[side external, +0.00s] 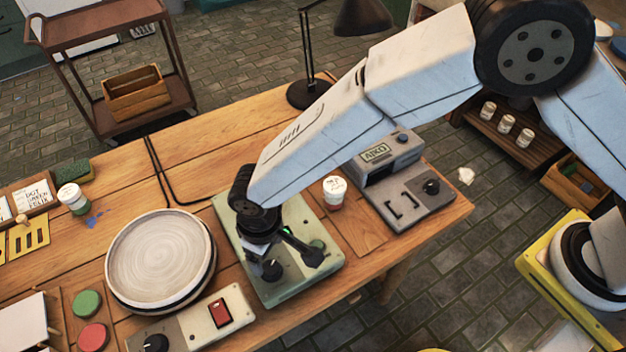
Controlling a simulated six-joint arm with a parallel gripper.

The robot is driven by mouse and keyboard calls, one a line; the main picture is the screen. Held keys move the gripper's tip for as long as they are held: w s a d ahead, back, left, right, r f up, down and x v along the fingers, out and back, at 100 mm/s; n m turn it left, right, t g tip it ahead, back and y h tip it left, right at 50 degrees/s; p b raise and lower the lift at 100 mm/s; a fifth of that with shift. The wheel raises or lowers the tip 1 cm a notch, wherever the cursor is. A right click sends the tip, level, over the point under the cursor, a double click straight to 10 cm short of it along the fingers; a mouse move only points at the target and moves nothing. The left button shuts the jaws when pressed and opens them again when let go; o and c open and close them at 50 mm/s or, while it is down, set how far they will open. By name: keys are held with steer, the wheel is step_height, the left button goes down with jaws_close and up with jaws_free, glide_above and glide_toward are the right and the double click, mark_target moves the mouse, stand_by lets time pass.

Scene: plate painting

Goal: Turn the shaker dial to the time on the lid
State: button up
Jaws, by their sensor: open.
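My gripper (284,256) is open, low over a pale green machine (322,272) that I take to be the shaker. A black dial (271,270) shows on the green machine between or just below the fingers; I cannot tell whether they touch it. A green button (317,243) is beside the right finger. My wrist hides much of the machine's top, and the dial's marks are too small to read. A small pot (335,192) with a white lid stands upright right of the machine. The writing on its lid is too small to read.
A grey device (402,207) labelled AIKO, with a black knob, stands at the table's right end. A round turntable (160,258) and its control box (190,322) with a red switch are on the left. Another lidded pot (72,198) stands farther left. A lamp (308,94) stands behind.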

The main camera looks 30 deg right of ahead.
steer(key=shift+r, duration=0.75)
steer(key=shift+w+d, duration=0.1)
steer(key=shift+d, duration=0.05)
steer(key=w+d+r+m+t, duration=0.15)
steer(key=d+r, duration=0.35)
steer(key=d, duration=0.9)
steer(key=d+r+m, duration=0.3)
steer(key=d+r, duration=0.2)
steer(key=d, duration=0.9)
steer(key=s+d+m+t, duration=0.1)
steer(key=s+d+m, duration=0.1)
steer(key=s+d, duration=0.5)
steer(key=shift+d+r, duration=0.45)
steer(key=shift+d, duration=0.45)
steer(key=shift+c, duration=0.2)
